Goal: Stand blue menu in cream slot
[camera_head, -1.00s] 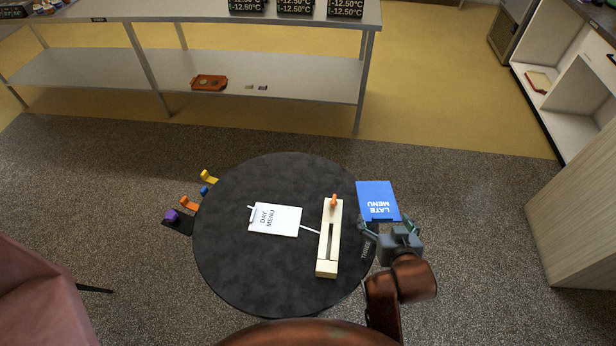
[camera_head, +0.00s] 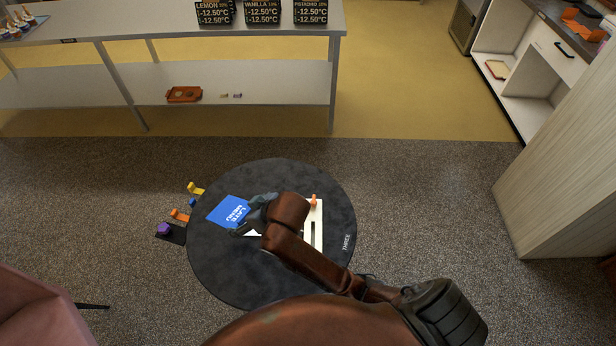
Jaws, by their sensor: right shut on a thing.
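The blue menu (camera_head: 228,211), marked LATE MENU, is held in my right gripper (camera_head: 250,214) above the left-middle part of the round dark table. My right gripper is shut on its right edge. The cream slot block (camera_head: 313,232) lies on the table to the right of the menu, and my right arm hides much of it. An orange piece (camera_head: 313,200) shows at its far end. The white DAY MENU is almost wholly hidden under the blue menu and gripper. My left gripper is not in view.
The round table (camera_head: 330,185) is bare at its far and right parts. A small stand with yellow, blue, orange and purple (camera_head: 164,229) pieces is beyond its left edge. A steel counter (camera_head: 120,18) stands behind, a pale cabinet (camera_head: 550,165) at right, a pink chair (camera_head: 35,315) at lower left.

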